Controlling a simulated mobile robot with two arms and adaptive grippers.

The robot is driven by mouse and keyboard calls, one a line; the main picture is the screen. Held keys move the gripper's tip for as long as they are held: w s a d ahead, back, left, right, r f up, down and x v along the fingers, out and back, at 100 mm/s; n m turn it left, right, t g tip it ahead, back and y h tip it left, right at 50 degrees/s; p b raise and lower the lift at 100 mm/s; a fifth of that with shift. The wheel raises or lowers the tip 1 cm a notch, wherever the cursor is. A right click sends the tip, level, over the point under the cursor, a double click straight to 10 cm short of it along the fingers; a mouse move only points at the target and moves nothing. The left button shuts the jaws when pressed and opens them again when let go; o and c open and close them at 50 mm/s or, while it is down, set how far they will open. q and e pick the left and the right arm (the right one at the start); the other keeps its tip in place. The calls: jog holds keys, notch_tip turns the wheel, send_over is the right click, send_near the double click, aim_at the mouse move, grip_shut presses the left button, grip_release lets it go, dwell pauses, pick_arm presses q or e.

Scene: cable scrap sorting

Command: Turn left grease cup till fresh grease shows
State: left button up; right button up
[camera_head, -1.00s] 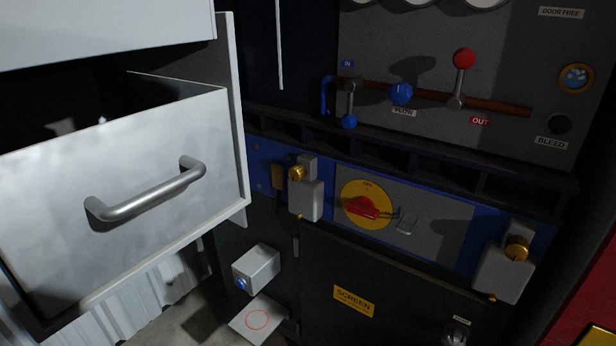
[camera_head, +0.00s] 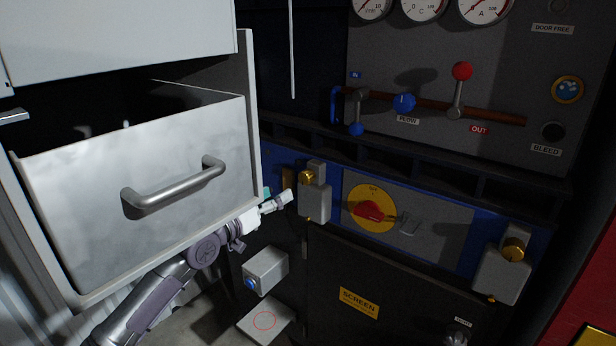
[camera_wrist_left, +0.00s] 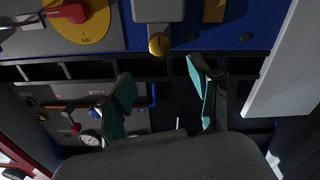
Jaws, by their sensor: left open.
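The left grease cup is a brass knob (camera_head: 306,177) on a grey block (camera_head: 314,204) fixed to the blue panel. My left gripper (camera_head: 277,201) is just left of that block, below the knob's level, open and apparently empty. In the left wrist view, which looks upside down, the brass knob (camera_wrist_left: 158,44) shows beyond the open teal-padded fingers (camera_wrist_left: 160,88), roughly in line with the gap between them. I see no clear grease at this cup. A second brass grease cup (camera_head: 514,248) is at the right. My right gripper is not in view.
An open white drawer (camera_head: 90,210) with a bar handle stands close above my left arm. A red switch on a yellow disc (camera_head: 372,208) is right of the left cup. A dark ledge (camera_head: 420,165) runs above. A grey box (camera_head: 266,268) is below.

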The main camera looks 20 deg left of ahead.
aim_at(303, 179)
pick_arm(q)
jog(key=p+x, duration=0.1)
jog(key=x, duration=1.1)
jog(key=shift+f, duration=0.1)
jog(key=c, duration=1.1)
jog(key=shift+c, duration=0.2)
